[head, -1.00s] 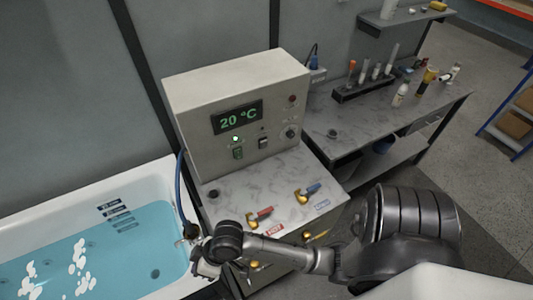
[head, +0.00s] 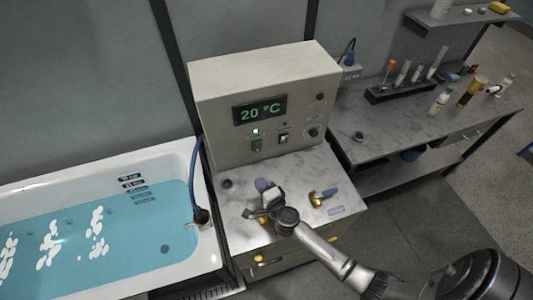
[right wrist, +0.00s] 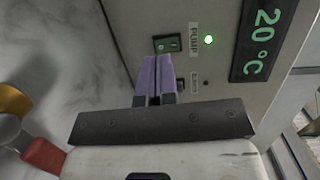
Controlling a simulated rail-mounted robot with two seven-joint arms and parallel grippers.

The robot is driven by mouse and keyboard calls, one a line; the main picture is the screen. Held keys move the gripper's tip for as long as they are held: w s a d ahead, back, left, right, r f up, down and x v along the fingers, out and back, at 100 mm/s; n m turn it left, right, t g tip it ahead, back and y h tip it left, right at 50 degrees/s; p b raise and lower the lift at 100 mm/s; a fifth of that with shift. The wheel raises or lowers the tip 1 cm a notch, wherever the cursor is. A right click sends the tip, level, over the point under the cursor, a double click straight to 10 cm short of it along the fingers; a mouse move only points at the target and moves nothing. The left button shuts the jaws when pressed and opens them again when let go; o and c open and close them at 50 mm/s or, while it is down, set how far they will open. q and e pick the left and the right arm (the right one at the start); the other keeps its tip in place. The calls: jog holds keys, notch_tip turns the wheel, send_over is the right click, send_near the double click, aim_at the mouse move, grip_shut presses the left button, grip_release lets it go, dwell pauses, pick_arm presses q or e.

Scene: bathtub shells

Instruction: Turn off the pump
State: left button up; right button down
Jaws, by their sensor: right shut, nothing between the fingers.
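The control box (head: 215,105) stands at the back of the marble-topped cabinet and its display (head: 260,109) reads 20 °C. The green pump switch (head: 256,145) sits below a lit indicator. In the right wrist view, the switch (right wrist: 168,43) is beside the PUMP label (right wrist: 194,40) and the indicator (right wrist: 209,40) glows green. My right gripper (head: 261,184) is shut and empty over the counter, in front of the panel and apart from the switch. Its purple fingers (right wrist: 156,75) point towards the panel, close to the switch in the picture. My left gripper is out of view.
A second switch (head: 283,139) and a knob (head: 314,132) are right of the pump switch. The filled bathtub (head: 90,220) is left, a workbench (head: 420,128) right.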

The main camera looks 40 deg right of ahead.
jog(key=d+h, duration=0.1)
jog(key=d+m+g+h, duration=0.1)
jog(key=s+d+m+h, duration=0.1)
jog(key=shift+d+f, duration=0.15)
jog(key=shift+f, duration=0.15)
jog(key=shift+w, duration=0.1)
jog(key=b, duration=0.3)
send_near(256, 150)
jog(key=x, duration=0.5)
jog(key=shift+w+d+f, duration=0.1)
jog(key=shift+w, duration=0.15)
jog(key=shift+x, duration=0.85)
jog(key=shift+w, duration=0.15)
